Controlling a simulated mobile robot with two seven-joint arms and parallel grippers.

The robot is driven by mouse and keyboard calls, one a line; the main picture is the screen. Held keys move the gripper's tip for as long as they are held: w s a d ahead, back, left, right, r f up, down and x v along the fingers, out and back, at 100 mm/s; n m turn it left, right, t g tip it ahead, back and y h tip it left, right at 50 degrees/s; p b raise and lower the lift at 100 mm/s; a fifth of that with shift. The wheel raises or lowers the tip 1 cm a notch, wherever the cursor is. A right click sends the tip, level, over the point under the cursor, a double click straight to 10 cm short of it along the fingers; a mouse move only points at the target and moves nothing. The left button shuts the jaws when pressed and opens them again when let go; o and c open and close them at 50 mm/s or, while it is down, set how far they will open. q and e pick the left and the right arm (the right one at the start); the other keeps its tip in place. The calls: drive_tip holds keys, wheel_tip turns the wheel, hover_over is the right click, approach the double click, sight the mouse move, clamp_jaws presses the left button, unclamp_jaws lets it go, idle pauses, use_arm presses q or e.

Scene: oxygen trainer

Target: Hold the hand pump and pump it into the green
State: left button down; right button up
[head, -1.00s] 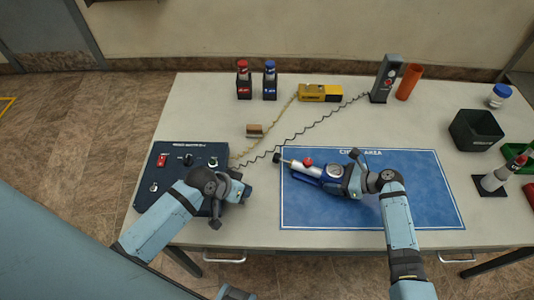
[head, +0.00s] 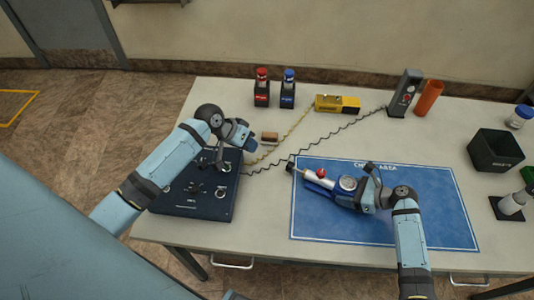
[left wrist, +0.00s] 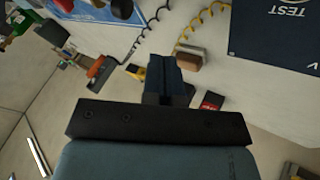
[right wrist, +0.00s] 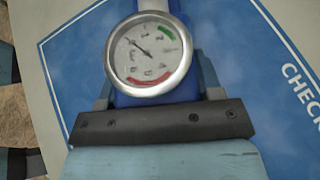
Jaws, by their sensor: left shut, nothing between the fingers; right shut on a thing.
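The hand pump (head: 313,178) lies over the blue check-area mat (head: 430,225), with its silver barrel, red knob (head: 321,172) and dark-ended rod (head: 291,167) pointing left. My right gripper (head: 358,193) is shut on the pump's blue body near the gauge. In the right wrist view the round gauge (right wrist: 148,55) faces the camera. Its needle points to the upper left, outside the green band at upper right and the red band at the bottom. My left gripper (head: 245,137) is shut and empty above the control box; its closed fingers show in the left wrist view (left wrist: 160,78).
The dark control box (head: 195,200) sits at the left of the table. Behind are a small brown block (head: 270,137), two bottles in stands, a yellow device (head: 338,104), coiled cords, a grey device (head: 404,92) and an orange cylinder (head: 428,97). A dark bin (head: 495,150) stands right.

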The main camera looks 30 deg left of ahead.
sight(291, 168)
use_arm(q)
drive_tip(key=x, duration=0.8)
drive_tip(key=shift+w+d+f, duration=0.1)
drive_tip(key=shift+d+f, duration=0.1)
drive_tip(key=d, duration=0.3)
drive_tip(key=shift+w+d+f, duration=0.1)
drive_tip(key=shift+d+f, duration=0.05)
drive_tip(key=shift+f, duration=0.2)
drive_tip(key=shift+d, duration=0.5)
drive_tip(key=shift+d, duration=1.95)
